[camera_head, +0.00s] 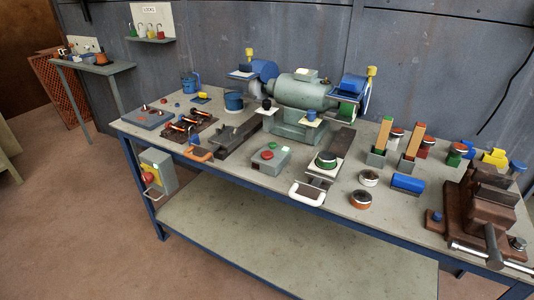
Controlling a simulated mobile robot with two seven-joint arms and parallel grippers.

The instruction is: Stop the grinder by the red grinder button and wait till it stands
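The bench grinder (299,92) stands at the back middle of the workbench, with a pale green body and a blue guard at each end. Whether its wheels turn cannot be told from this one frame. A grey control box (283,164) lies in front of it on the bench top. The box carries a red button (267,155) and a smaller green button (272,145). Nothing touches or covers the buttons. Neither of my grippers shows in the head view.
A grey box with a red knob (149,177) hangs on the bench's left end. A white-handled plate (306,193) and an orange-handled part (198,154) flank the control box. A brown vise (482,205) stands at the right. The lower shelf (290,245) is bare.

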